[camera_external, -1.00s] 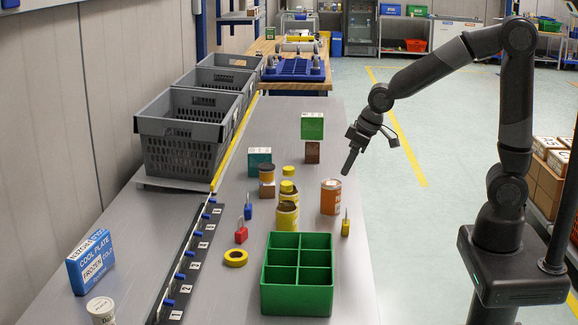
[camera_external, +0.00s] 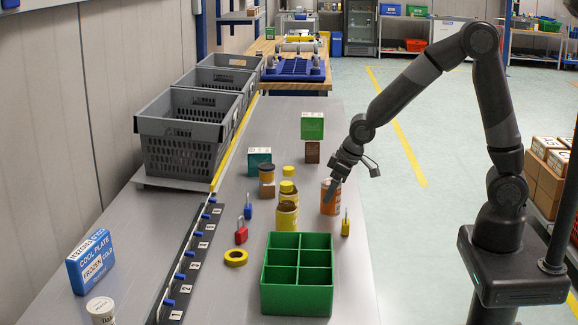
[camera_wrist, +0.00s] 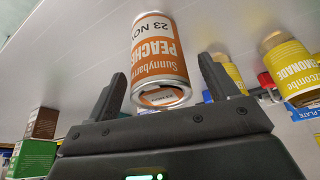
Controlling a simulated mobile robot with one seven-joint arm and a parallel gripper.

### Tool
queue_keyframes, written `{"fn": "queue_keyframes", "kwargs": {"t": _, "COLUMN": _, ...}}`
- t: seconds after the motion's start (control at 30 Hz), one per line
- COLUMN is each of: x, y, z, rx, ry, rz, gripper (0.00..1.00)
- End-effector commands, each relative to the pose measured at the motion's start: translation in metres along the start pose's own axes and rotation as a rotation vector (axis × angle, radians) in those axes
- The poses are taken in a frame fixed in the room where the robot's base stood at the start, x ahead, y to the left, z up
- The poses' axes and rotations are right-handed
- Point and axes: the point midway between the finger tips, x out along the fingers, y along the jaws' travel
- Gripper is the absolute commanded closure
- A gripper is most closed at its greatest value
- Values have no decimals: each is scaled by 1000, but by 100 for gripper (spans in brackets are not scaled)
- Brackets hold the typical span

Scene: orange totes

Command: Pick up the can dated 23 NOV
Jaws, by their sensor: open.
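In the wrist view my gripper (camera_wrist: 163,90) is open, with one finger on each side of the can's near end. I cannot tell whether a finger touches it.
A green divided box (camera_external: 297,306) stands in front. Stacked green (camera_external: 312,126) and brown (camera_external: 312,152) boxes stand behind.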

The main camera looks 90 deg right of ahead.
Motion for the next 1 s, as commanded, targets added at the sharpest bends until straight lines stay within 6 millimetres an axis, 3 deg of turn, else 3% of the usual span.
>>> {"fn": "queue_keyframes", "kwargs": {"t": 0.13, "x": 12, "y": 0, "z": 0, "rx": 1, "ry": -1, "rz": 0, "gripper": 21}}
{"fn": "queue_keyframes", "kwargs": {"t": 0.4, "x": 13, "y": 0, "z": 0, "rx": 1, "ry": 1, "rz": 0, "gripper": 21}}
{"fn": "queue_keyframes", "kwargs": {"t": 1.0, "x": 13, "y": 0, "z": 0, "rx": 1, "ry": 1, "rz": 0, "gripper": 70}}
